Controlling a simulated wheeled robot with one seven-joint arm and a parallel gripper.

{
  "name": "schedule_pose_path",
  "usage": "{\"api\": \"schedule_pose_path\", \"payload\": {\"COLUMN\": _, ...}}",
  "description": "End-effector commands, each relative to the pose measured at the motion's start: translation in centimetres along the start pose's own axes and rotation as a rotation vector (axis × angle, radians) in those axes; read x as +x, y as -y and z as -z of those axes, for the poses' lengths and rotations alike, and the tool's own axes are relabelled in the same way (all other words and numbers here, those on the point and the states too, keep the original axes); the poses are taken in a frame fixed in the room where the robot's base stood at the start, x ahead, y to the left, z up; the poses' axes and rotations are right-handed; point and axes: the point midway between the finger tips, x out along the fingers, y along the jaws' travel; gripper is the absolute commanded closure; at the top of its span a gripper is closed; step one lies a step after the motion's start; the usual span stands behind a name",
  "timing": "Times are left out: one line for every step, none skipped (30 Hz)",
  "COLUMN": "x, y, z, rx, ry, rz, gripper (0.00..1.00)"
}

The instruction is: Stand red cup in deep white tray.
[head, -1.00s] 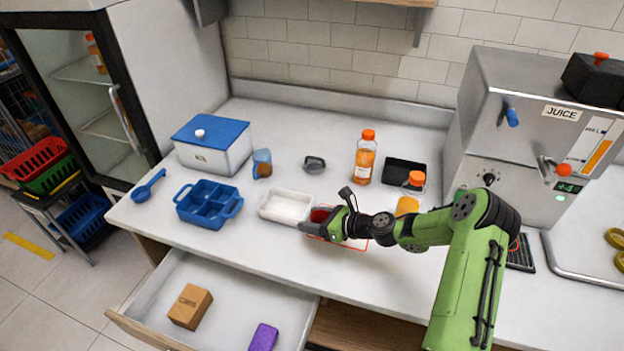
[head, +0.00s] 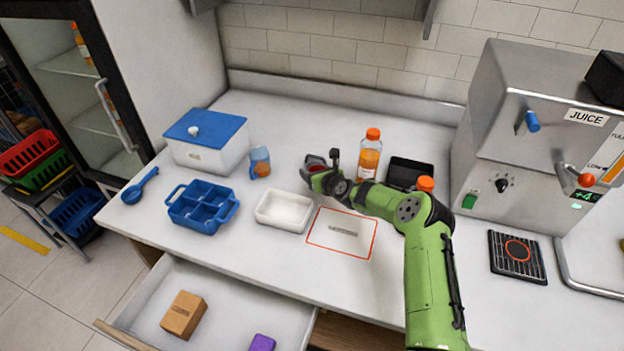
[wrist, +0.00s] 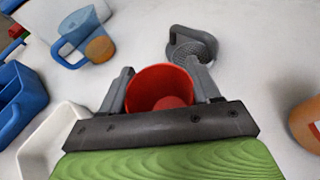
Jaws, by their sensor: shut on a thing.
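The red cup (wrist: 160,84) is upright between the two fingers of my gripper (wrist: 163,92) in the wrist view, mouth facing the camera. In the head view the cup (head: 314,166) shows only in part at the tip of my gripper (head: 313,174). My gripper is shut on it. The white tray (head: 284,208) is empty and sits on the counter, in front and to the left of the gripper. It also shows at the lower left of the wrist view (wrist: 52,140). Whether the cup touches the counter is unclear.
A blue jug (head: 260,161) holding something orange stands left. A blue compartment tray (head: 202,207) lies left of the white tray. A juice bottle (head: 369,155) stands right. The red-outlined area (head: 342,246) is clear.

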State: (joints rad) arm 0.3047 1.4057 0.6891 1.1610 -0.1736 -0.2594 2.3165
Motion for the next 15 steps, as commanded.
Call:
{"api": "schedule_pose_path", "payload": {"x": 0.5, "y": 0.0, "z": 1.3, "rx": 0.001, "ry": -0.003, "rz": -0.001, "gripper": 0.67}}
{"api": "schedule_pose_path", "payload": {"x": 0.7, "y": 0.1, "z": 1.7, "rx": 0.001, "ry": -0.003, "rz": -0.001, "gripper": 0.67}}
{"api": "schedule_pose_path", "payload": {"x": 0.9, "y": 0.1, "z": 2.2, "rx": 0.0, "ry": -0.002, "rz": 0.0, "gripper": 0.67}}
{"api": "schedule_pose_path", "payload": {"x": 0.9, "y": 0.2, "z": 2.3, "rx": 0.0, "ry": -0.002, "rz": -0.001, "gripper": 0.67}}
{"api": "schedule_pose_path", "payload": {"x": 0.9, "y": 0.2, "z": 2.2, "rx": 0.0, "ry": -0.001, "rz": -0.001, "gripper": 0.66}}
{"api": "schedule_pose_path", "payload": {"x": 0.9, "y": 0.1, "z": 2.1, "rx": 0.0, "ry": -0.001, "rz": -0.001, "gripper": 0.66}}
{"api": "schedule_pose_path", "payload": {"x": 0.8, "y": 0.1, "z": 2.1, "rx": 0.0, "ry": -0.001, "rz": -0.001, "gripper": 0.67}}
{"api": "schedule_pose_path", "payload": {"x": 0.8, "y": 0.1, "z": 2.1, "rx": 0.0, "ry": -0.001, "rz": -0.001, "gripper": 0.67}}
{"api": "schedule_pose_path", "payload": {"x": 0.8, "y": 0.1, "z": 2.1, "rx": 0.0, "ry": -0.001, "rz": -0.001, "gripper": 0.67}}
{"api": "schedule_pose_path", "payload": {"x": 0.8, "y": 0.2, "z": 2.2, "rx": 0.0, "ry": -0.001, "rz": -0.001, "gripper": 0.67}}
{"api": "schedule_pose_path", "payload": {"x": 0.9, "y": 0.2, "z": 2.3, "rx": 0.0, "ry": -0.001, "rz": -0.001, "gripper": 0.67}}
{"api": "schedule_pose_path", "payload": {"x": 0.9, "y": 0.2, "z": 2.4, "rx": 0.0, "ry": -0.001, "rz": -0.001, "gripper": 0.67}}
{"api": "schedule_pose_path", "payload": {"x": 1.0, "y": 0.2, "z": 2.5, "rx": 0.0, "ry": -0.002, "rz": -0.001, "gripper": 0.67}}
{"api": "schedule_pose_path", "payload": {"x": 1.0, "y": 0.2, "z": 2.5, "rx": 0.0, "ry": -0.002, "rz": -0.001, "gripper": 0.35}}
{"api": "schedule_pose_path", "payload": {"x": 0.9, "y": 0.2, "z": 2.4, "rx": 0.0, "ry": -0.002, "rz": -0.001, "gripper": 0.29}}
